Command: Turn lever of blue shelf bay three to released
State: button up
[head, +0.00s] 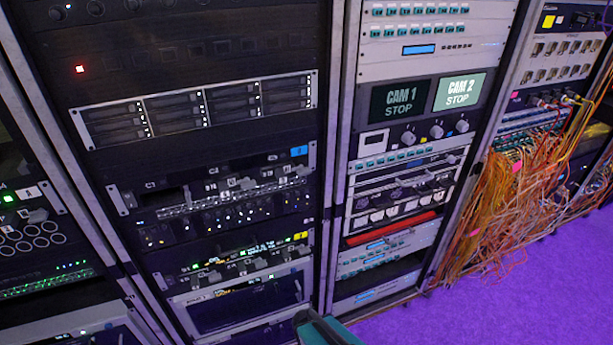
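The blue-tagged shelf (213,185) is a dark rack unit in the centre-left rack, with a blue tag (299,151) at its upper right. Small bay labels run along it, but they are too small to read surely. Several small grey levers sit along its front, one (302,171) near the right end. I cannot tell which lever belongs to bay three or how it is set. A dark and teal part of my gripper (322,328) shows at the bottom centre edge, below and apart from the shelf. Its fingers are mostly cut off by the frame.
A similar shelf with a yellow tag (301,236) sits just below. A disk unit (200,107) is above. The right rack holds CAM 1 and CAM 2 screens (428,97). Loose orange cables (520,190) hang at far right. Purple floor (500,295) is clear at lower right.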

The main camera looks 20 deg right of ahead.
aim_at(301, 170)
jog(key=k, duration=1.6)
jog(key=u, duration=1.3)
jog(key=i, duration=1.05)
jog(key=z, duration=0.05)
